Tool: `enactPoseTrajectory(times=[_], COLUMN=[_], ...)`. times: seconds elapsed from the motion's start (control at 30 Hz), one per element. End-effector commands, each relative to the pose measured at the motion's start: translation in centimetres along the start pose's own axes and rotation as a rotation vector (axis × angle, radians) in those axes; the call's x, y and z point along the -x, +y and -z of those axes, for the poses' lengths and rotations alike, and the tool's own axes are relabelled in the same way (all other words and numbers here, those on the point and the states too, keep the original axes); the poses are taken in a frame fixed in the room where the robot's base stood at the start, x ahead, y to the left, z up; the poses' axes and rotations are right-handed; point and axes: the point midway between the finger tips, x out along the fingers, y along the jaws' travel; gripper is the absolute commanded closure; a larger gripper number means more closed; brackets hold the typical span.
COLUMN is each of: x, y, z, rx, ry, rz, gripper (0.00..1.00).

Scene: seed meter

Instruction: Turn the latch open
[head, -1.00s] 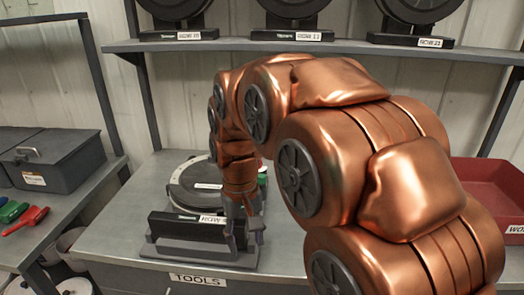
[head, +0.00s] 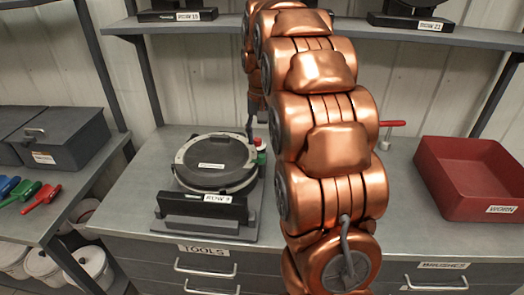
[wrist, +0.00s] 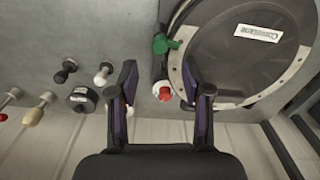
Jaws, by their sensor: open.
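The seed meter (head: 215,165) is a round dark disc with a pale rim, on a grey stand with a label. On its rim sits a small part with a green lever (wrist: 162,44) and a red-and-white knob (wrist: 165,93), apparently the latch. These also show as a small red and green spot (head: 260,150) at the disc's right edge in the head view. My gripper (wrist: 159,78) is open and empty, its fingers either side of the red knob in the wrist view. Contact cannot be told. In the head view my arm partly hides the gripper.
A red bin (head: 470,180) stands at the right and a grey toolbox (head: 60,138) on the left bench. A shelf (head: 420,36) with more meters runs above the back.

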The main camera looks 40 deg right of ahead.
Motion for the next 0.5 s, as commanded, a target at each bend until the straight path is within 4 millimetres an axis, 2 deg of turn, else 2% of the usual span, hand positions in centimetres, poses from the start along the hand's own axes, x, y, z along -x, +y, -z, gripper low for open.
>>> enactPoseTrajectory(times=[0.5], x=[-5.5], y=[0.0], z=[-0.1], rx=[0.001], ry=[-0.002], rz=[-0.001], gripper=[0.51])
